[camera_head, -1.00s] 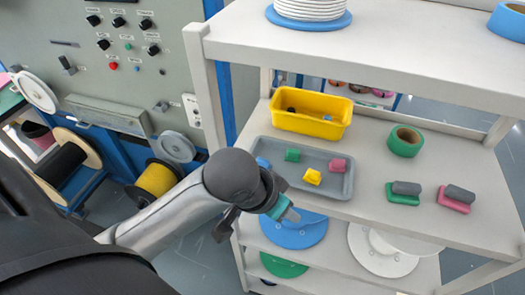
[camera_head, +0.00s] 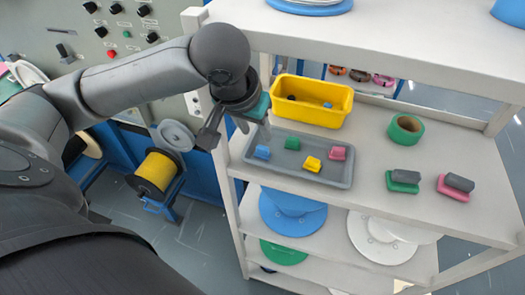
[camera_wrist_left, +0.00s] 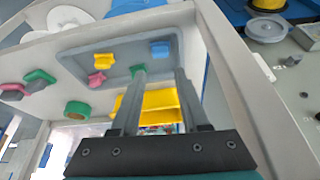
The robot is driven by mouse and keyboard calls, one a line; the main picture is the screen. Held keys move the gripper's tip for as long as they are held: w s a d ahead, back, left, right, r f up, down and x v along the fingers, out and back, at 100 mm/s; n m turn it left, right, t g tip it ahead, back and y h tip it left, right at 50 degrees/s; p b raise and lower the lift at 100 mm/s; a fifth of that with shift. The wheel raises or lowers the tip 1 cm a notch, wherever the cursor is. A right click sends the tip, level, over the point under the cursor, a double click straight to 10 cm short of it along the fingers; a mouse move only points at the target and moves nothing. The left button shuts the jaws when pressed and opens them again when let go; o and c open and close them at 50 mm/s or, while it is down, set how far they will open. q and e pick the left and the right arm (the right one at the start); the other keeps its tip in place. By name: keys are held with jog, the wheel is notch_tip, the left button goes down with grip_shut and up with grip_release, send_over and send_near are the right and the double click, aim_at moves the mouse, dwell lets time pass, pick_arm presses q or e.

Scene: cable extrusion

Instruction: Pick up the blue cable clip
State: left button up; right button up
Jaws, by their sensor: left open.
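The blue cable clip (camera_head: 262,152) lies at the left end of the grey tray (camera_head: 318,176) on the shelf. In the left wrist view the blue clip (camera_wrist_left: 160,49) shows beyond the fingertips, with the tray (camera_wrist_left: 112,40) around it. My left gripper (camera_head: 255,122) is above the tray's back left corner, a little up and left of the clip and apart from it. In the left wrist view its two fingers (camera_wrist_left: 160,72) stand apart with nothing between them. My right gripper is not in view.
Green (camera_head: 292,143), yellow (camera_head: 312,164) and pink (camera_head: 337,153) clips share the tray. A yellow bin (camera_head: 311,117) stands behind it. A green tape roll (camera_head: 406,129) and two clip blocks are to the right. The upper shelf (camera_head: 400,45) overhangs the back. A white post stands left.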

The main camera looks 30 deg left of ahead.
aim_at(262, 148)
pick_arm(q)
jog(key=x, duration=0.9)
jog(key=shift+c, duration=0.2)
grip_shut()
